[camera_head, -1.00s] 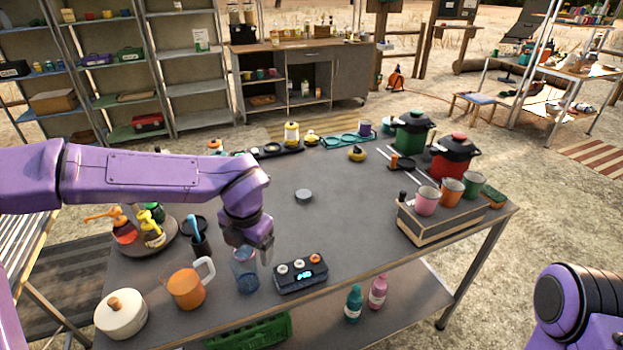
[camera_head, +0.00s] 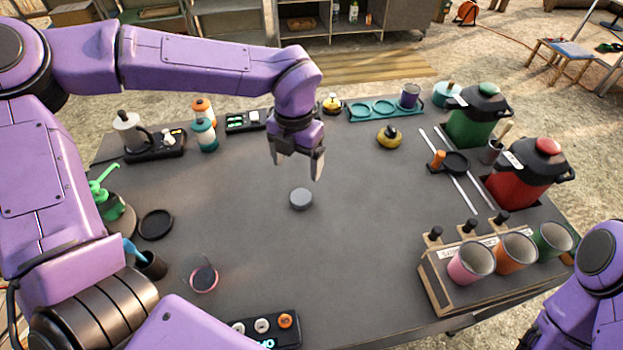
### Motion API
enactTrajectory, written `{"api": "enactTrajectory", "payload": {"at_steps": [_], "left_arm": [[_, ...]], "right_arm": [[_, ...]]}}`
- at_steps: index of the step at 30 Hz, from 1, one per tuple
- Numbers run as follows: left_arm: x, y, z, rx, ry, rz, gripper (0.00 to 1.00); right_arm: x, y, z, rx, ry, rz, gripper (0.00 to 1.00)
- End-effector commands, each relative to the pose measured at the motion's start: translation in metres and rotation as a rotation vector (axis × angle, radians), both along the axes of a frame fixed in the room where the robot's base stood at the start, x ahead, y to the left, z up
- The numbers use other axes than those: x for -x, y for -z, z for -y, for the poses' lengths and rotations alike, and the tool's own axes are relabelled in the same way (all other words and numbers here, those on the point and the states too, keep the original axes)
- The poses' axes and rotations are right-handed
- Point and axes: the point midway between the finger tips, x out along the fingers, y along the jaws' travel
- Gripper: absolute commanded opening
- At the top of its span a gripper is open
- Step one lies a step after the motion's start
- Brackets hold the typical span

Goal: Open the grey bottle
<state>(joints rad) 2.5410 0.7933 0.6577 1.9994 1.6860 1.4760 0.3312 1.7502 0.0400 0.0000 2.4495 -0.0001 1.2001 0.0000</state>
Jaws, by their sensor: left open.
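A short grey round piece (camera_head: 301,199) with a flat top sits alone near the middle of the dark table (camera_head: 350,260). I cannot tell whether it is the grey bottle or its cap; no other grey bottle is clear to see. My left gripper (camera_head: 297,166) points down with its two fingers apart and nothing between them. It is just behind the grey piece in the picture, apart from it; its exact height is unclear. My right gripper is out of view; only part of my right arm shows at the lower right.
A crate with mugs (camera_head: 440,283) stands at the right front. A red pot (camera_head: 524,176) and a green pot (camera_head: 476,117) are behind it. A yellow-lidded item (camera_head: 389,137) stands right of my left gripper. A knobbed box (camera_head: 262,331) is at the front. Table around the grey piece is clear.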

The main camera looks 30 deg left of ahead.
Motion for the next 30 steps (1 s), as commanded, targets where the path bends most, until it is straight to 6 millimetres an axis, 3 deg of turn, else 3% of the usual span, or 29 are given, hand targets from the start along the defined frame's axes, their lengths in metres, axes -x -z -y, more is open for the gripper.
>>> {"api": "enactTrajectory", "payload": {"at_steps": [19, 27, 29, 30], "left_arm": [[-0.001, 0.099, 0.007, -0.001, 0.0, -0.005, 0.84], [-0.002, 0.105, 0.007, 0.0, -0.001, -0.002, 0.84], [-0.002, 0.105, 0.007, 0.0, -0.001, -0.002, 0.68], [-0.002, 0.105, 0.007, 0.001, -0.001, -0.002, 0.55]], "right_arm": [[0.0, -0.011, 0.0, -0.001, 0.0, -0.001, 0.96], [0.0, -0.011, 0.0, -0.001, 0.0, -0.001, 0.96], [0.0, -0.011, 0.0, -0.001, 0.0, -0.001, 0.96], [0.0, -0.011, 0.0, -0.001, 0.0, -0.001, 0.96]]}}
